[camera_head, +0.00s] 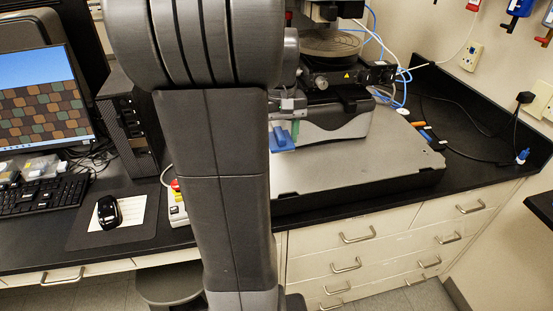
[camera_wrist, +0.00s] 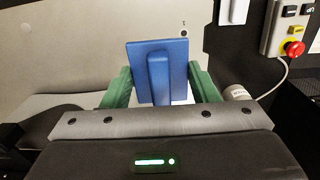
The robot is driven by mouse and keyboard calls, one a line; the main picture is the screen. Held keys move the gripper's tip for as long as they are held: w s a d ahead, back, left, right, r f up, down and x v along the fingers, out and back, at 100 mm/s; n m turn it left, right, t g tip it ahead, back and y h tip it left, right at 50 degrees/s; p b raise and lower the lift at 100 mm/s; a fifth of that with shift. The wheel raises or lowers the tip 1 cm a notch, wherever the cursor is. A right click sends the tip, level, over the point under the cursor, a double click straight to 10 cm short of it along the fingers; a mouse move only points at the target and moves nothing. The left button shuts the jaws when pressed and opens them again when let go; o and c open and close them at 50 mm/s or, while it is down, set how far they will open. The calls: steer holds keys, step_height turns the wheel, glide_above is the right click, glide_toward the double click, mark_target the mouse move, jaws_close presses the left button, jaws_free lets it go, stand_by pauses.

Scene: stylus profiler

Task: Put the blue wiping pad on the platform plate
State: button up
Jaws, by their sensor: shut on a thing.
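The blue wiping pad (camera_head: 283,141) shows just right of my arm in the head view. In the wrist view the pad (camera_wrist: 176,50) is a flat blue rectangle with a raised bar handle facing me. My gripper (camera_wrist: 160,84) has green fingers on both sides of the pad and is shut on it. In the head view one green finger (camera_head: 295,128) shows by the pad. The grey platform plate (camera_head: 370,160) lies under the profiler, and the pad appears over its left part. I cannot tell whether they touch. My arm hides the plate's left end.
The profiler (camera_head: 330,80) stands at the back of the plate with blue cables. A control box with a red button (camera_wrist: 293,48) is at the wrist view's upper right. A monitor (camera_head: 45,100), keyboard (camera_head: 40,195) and mouse (camera_head: 108,212) are left. The plate's front right is clear.

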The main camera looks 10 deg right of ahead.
step_height(320, 180, down, 9)
steer(key=shift+s+f+p, duration=0.1)
steer(key=shift+p, duration=0.2)
steer(key=shift+f, duration=0.2)
steer(key=o, duration=0.9)
steer(key=shift+o, duration=0.2)
step_height(320, 180, up, 12)
steer(key=shift+r, duration=0.2)
